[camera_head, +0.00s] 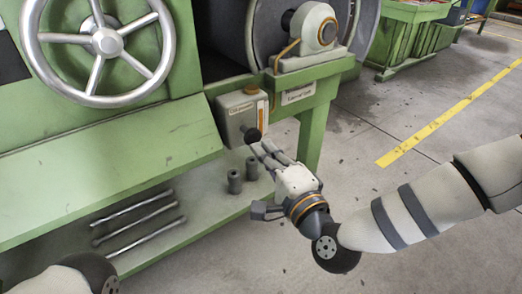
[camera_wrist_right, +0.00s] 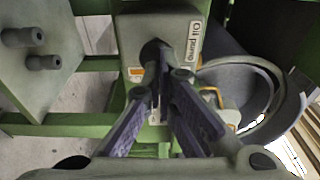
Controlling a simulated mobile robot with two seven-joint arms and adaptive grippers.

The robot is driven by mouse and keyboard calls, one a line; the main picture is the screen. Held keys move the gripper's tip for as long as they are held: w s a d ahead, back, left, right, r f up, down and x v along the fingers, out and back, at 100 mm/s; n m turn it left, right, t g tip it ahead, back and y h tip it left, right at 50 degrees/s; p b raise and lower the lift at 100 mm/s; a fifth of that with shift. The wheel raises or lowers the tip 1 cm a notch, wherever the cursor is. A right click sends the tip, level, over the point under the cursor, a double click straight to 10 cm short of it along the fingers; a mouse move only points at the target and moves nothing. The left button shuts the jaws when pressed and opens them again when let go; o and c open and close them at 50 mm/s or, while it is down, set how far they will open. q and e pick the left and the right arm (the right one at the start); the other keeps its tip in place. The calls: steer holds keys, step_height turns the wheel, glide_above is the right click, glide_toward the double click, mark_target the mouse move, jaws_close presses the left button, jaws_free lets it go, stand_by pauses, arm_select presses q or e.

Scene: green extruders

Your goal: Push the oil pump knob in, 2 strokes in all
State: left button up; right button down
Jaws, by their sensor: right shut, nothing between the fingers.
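The oil pump (camera_head: 232,108) is a small beige box with a label, fixed to the front of the green machine frame. Its black round knob (camera_head: 253,135) sticks out of the front. In the wrist view the pump (camera_wrist_right: 132,32) is at top centre, with its knob (camera_wrist_right: 154,48) partly hidden behind the fingers. My right gripper (camera_head: 261,151) is shut and empty, its fingertips right at the knob; it also shows in the wrist view (camera_wrist_right: 166,78). I cannot tell whether the tips touch the knob. My left gripper is out of view.
A spoked handwheel (camera_head: 105,40) is on the machine at the left. A green leg (camera_head: 310,138) stands right of the pump.

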mark_target(253, 139)
steer(key=shift+x, duration=1)
steer(key=shift+r, duration=0.1)
steer(key=b+x, duration=0.1)
steer(key=x, duration=0.1)
steer(key=shift+w+a, duration=0.25)
steer(key=shift+a, duration=0.1)
